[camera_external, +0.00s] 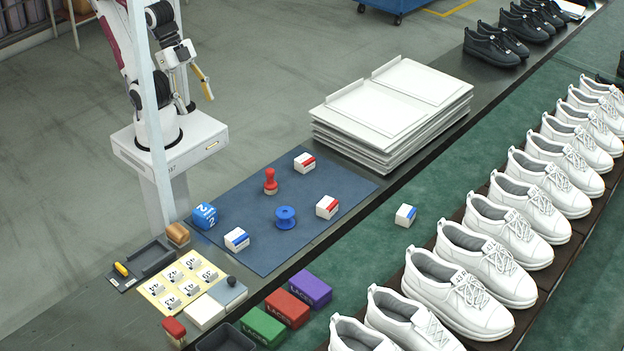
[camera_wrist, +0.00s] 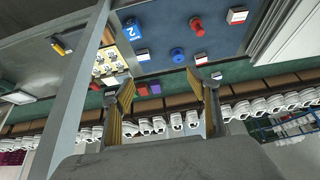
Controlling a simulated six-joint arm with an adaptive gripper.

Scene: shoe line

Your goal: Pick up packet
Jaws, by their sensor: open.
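Several small white packets lie about. Two have red labels: one at the mat's back (camera_external: 305,163) and one at its right (camera_external: 327,207). A blue-labelled packet (camera_external: 237,239) lies at the mat's front left. Another blue-labelled packet (camera_external: 406,215) lies on the green belt beside the white shoes. In the wrist view, a red-labelled packet (camera_wrist: 237,15) shows at top right. My gripper (camera_external: 201,98) is open and raised at the upper left, away from every packet. Its spread fingers show in the wrist view (camera_wrist: 160,88) with nothing between them.
The blue mat (camera_external: 255,205) also holds a red stamp (camera_external: 270,182), a blue spool (camera_external: 286,217) and a blue numbered cube (camera_external: 205,216). A stack of white boards (camera_external: 390,110) stands behind right. Purple (camera_external: 311,289), red (camera_external: 287,308) and green (camera_external: 262,327) lace boxes stand in front.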

